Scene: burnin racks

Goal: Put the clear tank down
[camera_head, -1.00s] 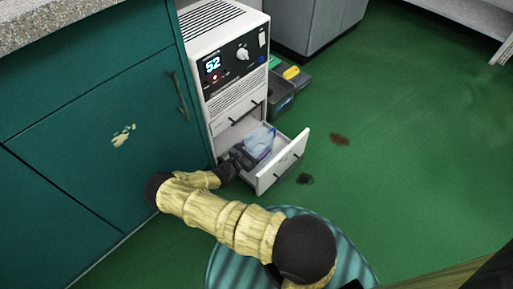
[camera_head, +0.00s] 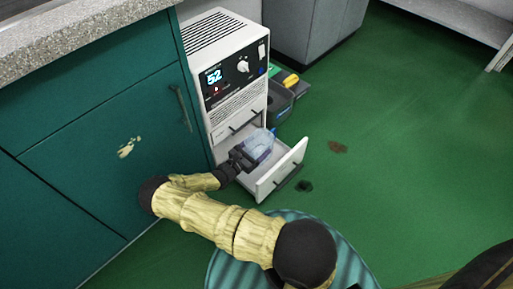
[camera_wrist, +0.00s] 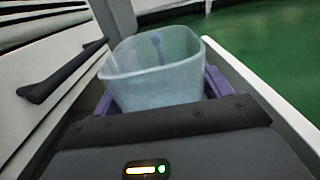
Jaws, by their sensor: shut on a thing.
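The clear tank (camera_head: 260,143) is a pale, see-through container, over the open bottom drawer (camera_head: 281,176) of the white cabinet unit. My gripper (camera_head: 243,158) reaches in from the left and is shut on the tank. In the wrist view the tank (camera_wrist: 155,68) stands roughly upright just beyond the dark gripper body, with purple parts at its lower sides. The open drawer's white wall (camera_wrist: 262,88) runs along the right of it. The tank's bottom is hidden, so I cannot tell whether it touches the drawer floor.
The white unit (camera_head: 221,60) has a display reading 52 and a closed drawer above the open one. A teal cabinet (camera_head: 90,110) stands close on the left. Dark bins (camera_head: 280,100) with a yellow item sit behind. Green floor (camera_head: 400,150) is open to the right, with dark stains.

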